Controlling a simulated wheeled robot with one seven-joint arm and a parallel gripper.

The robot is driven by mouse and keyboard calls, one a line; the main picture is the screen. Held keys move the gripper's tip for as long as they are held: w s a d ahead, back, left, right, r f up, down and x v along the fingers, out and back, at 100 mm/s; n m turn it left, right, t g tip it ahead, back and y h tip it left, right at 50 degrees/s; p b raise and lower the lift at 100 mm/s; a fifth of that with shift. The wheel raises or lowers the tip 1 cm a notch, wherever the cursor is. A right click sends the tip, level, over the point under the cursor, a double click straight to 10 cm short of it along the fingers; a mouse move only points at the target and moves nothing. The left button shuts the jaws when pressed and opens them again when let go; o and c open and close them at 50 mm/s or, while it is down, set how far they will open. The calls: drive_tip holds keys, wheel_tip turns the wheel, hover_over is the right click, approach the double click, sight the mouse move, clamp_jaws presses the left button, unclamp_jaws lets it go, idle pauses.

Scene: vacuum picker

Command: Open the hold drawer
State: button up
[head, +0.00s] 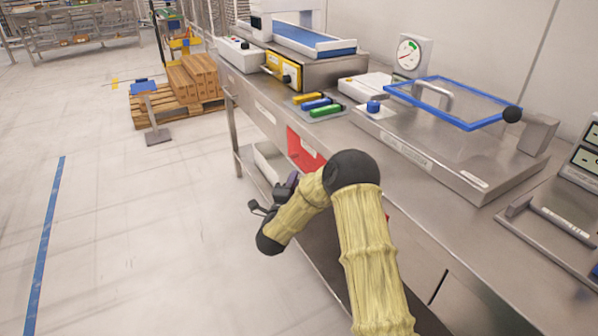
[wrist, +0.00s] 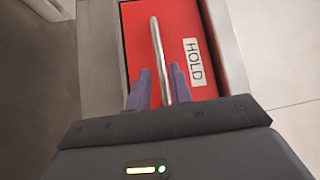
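The hold drawer (wrist: 203,25) has a red front with a white "HOLD" label and a long metal bar handle (wrist: 157,40). In the head view its red front (head: 304,150) shows below the edge of the steel counter, partly behind my arm. In the wrist view my gripper (wrist: 160,78) has its two purple fingers apart, one on each side of the handle, with gaps between fingers and bar. In the head view my gripper (head: 272,196) is beside the counter's front, its fingers small and partly hidden.
The steel counter (head: 440,225) runs along the right. It holds a blue-framed clear lid (head: 455,102), a gauge (head: 410,54) and coloured bars (head: 318,105). A lower shelf sits under it. A blue-topped stand (head: 146,88) and a pallet of boxes (head: 193,78) stand behind. The left floor is clear.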

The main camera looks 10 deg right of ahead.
sight(299, 168)
drive_tip(key=x, duration=0.5)
drive_tip(key=shift+w+d+b, duration=0.15)
drive_tip(key=shift+w+b, duration=0.15)
drive_tip(key=shift+w, duration=0.05)
clamp_jaws()
